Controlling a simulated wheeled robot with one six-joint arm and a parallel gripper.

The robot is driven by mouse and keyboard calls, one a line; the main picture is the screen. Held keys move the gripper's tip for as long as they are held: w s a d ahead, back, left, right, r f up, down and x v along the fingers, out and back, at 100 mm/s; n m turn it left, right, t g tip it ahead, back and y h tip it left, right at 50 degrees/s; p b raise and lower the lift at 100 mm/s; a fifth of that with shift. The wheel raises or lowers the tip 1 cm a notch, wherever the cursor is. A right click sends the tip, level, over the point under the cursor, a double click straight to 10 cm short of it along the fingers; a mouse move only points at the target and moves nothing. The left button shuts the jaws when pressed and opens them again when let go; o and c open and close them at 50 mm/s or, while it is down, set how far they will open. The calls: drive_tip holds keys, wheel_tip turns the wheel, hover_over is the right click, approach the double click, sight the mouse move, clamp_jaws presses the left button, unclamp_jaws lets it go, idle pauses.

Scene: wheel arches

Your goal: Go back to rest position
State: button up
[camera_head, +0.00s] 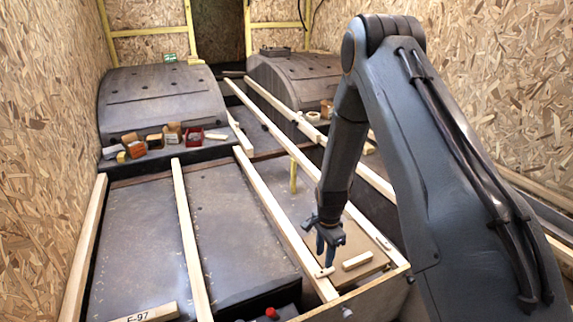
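My gripper (327,252) hangs at the end of my blue-grey arm, right of centre in the head view. A short pale wooden piece (357,261) lies just right of the gripper, on a brown board (350,240). The fingers are small and dark here, so I cannot tell whether they are open or shut. I see no object clearly held between them.
Two grey wheel arches (160,95) and (300,75) stand at the back. Small boxes (172,132) and a red bin (194,135) sit before the left arch. More beams (190,240) run lengthwise. Chipboard walls (45,120) close both sides.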

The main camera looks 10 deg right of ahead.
drive_tip(key=s+r+n+p, duration=0.1)
drive_tip(key=s+r+n, duration=0.35)
drive_tip(key=r, duration=0.55)
drive_tip(key=s+r+n+p, duration=0.25)
drive_tip(key=s+r, duration=0.25)
drive_tip(key=r, duration=0.6)
drive_tip(key=s+r+n+p, duration=0.1)
drive_tip(key=s+r+n, duration=0.6)
drive_tip(key=s+r, duration=0.5)
drive_tip(key=s, duration=0.3)
drive_tip(key=shift+a+r+p, duration=0.2)
drive_tip(key=shift+a+p, duration=0.1)
drive_tip(key=shift+a, duration=0.05)
drive_tip(key=shift+w, duration=0.1)
drive_tip(key=shift+c, duration=0.4)
drive_tip(key=shift+c, duration=0.2)
